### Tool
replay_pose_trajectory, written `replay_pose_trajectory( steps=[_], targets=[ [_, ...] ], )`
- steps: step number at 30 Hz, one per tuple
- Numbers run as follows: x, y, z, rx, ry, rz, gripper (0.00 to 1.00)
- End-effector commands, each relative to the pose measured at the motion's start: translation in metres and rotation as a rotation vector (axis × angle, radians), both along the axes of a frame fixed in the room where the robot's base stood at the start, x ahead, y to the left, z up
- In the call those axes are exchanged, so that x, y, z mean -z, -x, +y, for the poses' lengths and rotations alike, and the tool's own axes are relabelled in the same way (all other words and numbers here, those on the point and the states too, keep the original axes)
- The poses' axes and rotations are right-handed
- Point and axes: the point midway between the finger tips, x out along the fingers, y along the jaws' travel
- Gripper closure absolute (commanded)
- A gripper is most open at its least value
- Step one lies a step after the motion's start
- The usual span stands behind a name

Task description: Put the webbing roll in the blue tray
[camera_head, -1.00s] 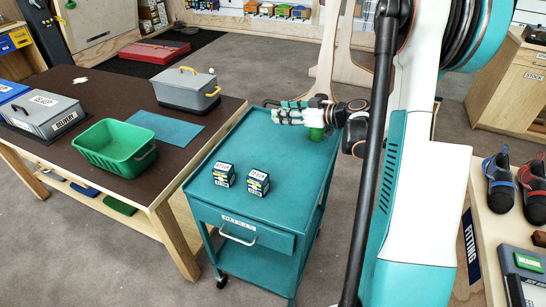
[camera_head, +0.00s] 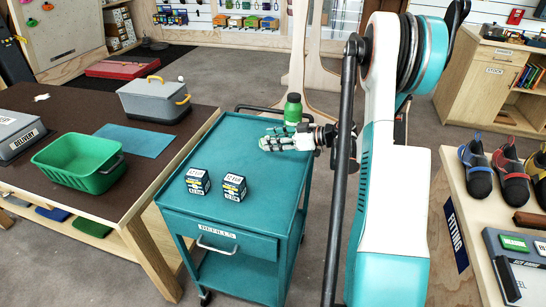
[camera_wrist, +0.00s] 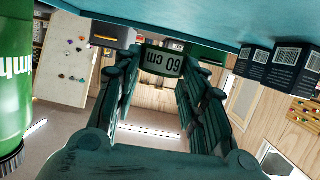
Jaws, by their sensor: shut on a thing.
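My gripper (camera_head: 288,142) is low over the far part of the teal cart, in front of a green bottle. In the wrist view its two dark fingers (camera_wrist: 163,85) are shut on a dark green roll-like thing with an upside-down "60 cm" label, taken as the webbing roll (camera_wrist: 165,62). The fingers hide the roll in the head view. Whether it touches the cart top is hard to tell. A flat blue sheet (camera_head: 134,140) lies on the brown table at the left; no raised rim shows, so I cannot tell whether it is the blue tray.
Two small dark boxes (camera_head: 216,184) stand on the cart (camera_head: 250,215). The green bottle (camera_head: 293,109) is close behind my gripper. A green bin (camera_head: 80,163) and a grey lidded box (camera_head: 154,101) stand on the brown table. A fitting bench with shoes is at the right.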

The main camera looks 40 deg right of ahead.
Motion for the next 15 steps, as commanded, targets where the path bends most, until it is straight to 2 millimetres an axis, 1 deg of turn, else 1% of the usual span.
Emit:
replay_pose_trajectory(
  steps=[1, 8, 12, 15],
  targets=[
    [0.007, 0.0, 0.0, 0.0, 0.0, 0.0, 0.85],
    [0.02, 0.0, 0.0, 0.0, 0.0, 0.0, 0.85],
    [0.042, 0.0, 0.0, 0.0, 0.0, 0.0, 0.85],
    [0.053, 0.0, 0.0, 0.0, 0.0, 0.0, 0.85]
  ],
)
